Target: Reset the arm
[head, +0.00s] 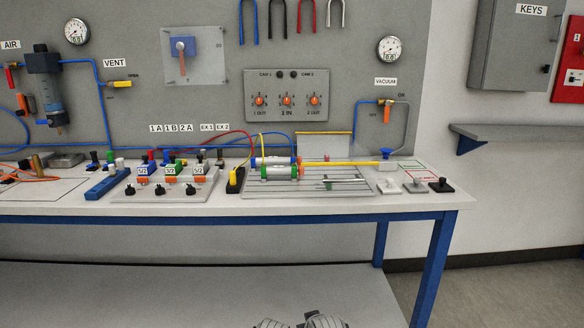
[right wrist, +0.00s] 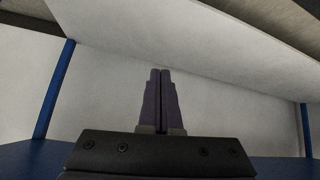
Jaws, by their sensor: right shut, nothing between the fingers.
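My right gripper (right wrist: 160,72) shows in the right wrist view with its two dark fingers pressed together and nothing between them. It points toward a plain pale wall panel, with blue posts at the left and right. In the head view a grey, ribbed part of my own body shows at the bottom edge. Neither gripper can be made out in the head view, and my left gripper is not seen.
A white workbench (head: 440,197) on blue legs (head: 435,262) carries valves, hoses and a cylinder fixture (head: 272,172). A lower shelf (head: 130,295) lies under it, bare. A grey wall shelf (head: 520,132) is at the right. Floor (head: 510,285) is clear at right.

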